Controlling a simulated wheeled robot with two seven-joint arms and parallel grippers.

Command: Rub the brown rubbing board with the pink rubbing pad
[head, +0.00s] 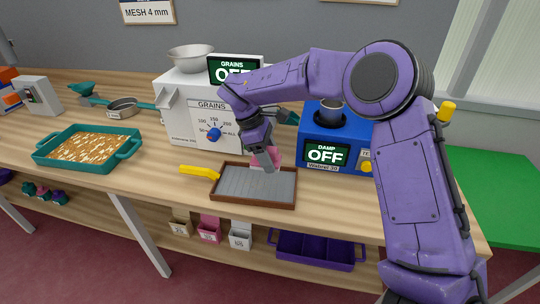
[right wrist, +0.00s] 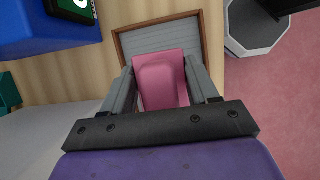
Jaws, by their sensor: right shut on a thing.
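The brown rubbing board (head: 240,200), a brown-framed tray with a grey ribbed surface, lies on the bench near its front edge. In the right wrist view the board (right wrist: 158,36) shows beyond the pad. My right gripper (head: 268,162) is shut on the pink rubbing pad (head: 274,157) over the far right part of the board. In the right wrist view the pad (right wrist: 160,82) sits between the two grey fingers of the gripper (right wrist: 163,88). I cannot tell whether the pad touches the ribbed surface. My left gripper is not in view.
A yellow handle (head: 200,171) lies at the board's left. Behind stand a white grain counter (head: 178,107) and a blue damp tester (head: 342,135). A teal tray of grain (head: 128,152) is at left. Small boxes (head: 208,229) and a purple tray (head: 315,252) sit on the shelf below.

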